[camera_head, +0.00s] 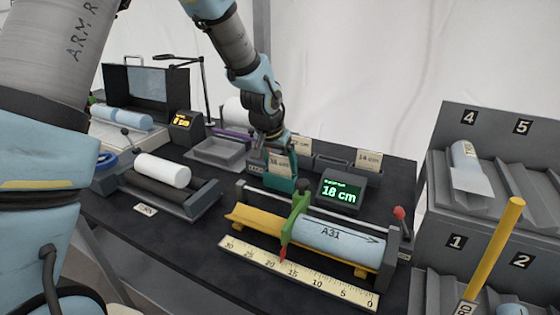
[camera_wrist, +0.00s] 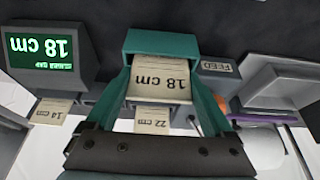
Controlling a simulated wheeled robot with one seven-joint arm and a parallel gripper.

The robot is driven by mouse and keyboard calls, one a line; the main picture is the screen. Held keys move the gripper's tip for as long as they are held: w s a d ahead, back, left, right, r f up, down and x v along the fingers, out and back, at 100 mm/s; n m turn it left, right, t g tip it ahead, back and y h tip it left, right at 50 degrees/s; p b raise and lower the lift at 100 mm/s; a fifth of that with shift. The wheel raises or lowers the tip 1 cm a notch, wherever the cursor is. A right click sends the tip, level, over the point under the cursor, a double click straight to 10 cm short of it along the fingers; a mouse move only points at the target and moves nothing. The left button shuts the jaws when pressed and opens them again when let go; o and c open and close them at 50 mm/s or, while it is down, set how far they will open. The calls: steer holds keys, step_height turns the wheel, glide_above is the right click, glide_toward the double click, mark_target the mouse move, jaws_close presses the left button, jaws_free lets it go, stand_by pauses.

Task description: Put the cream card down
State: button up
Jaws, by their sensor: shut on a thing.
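My gripper (camera_head: 281,182) is shut on a cream card (camera_head: 278,163) marked "18 cm". In the wrist view, the card (camera_wrist: 161,76) sits between the teal fingers of my gripper (camera_wrist: 160,43), its print upside down. The gripper is low over the black table, just left of a display (camera_head: 341,192) that reads 18 cm. Two other cream cards stand behind: one marked 22 cm (camera_wrist: 152,119) and one marked 14 cm (camera_head: 368,160). I cannot tell whether the held card touches anything beneath it.
A blue roll (camera_head: 338,240) marked A31 lies in a yellow cradle behind a ruler (camera_head: 296,272). A grey tray (camera_head: 219,152) and a white roll (camera_head: 162,170) are to the left. A grey numbered rack (camera_head: 480,205) stands at the right, near a yellow post (camera_head: 494,248).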

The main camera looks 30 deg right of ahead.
steer(key=shift+f, duration=0.2)
steer(key=o, duration=1.1)
steer(key=shift+c, duration=0.2)
steer(key=shift+r, duration=0.1)
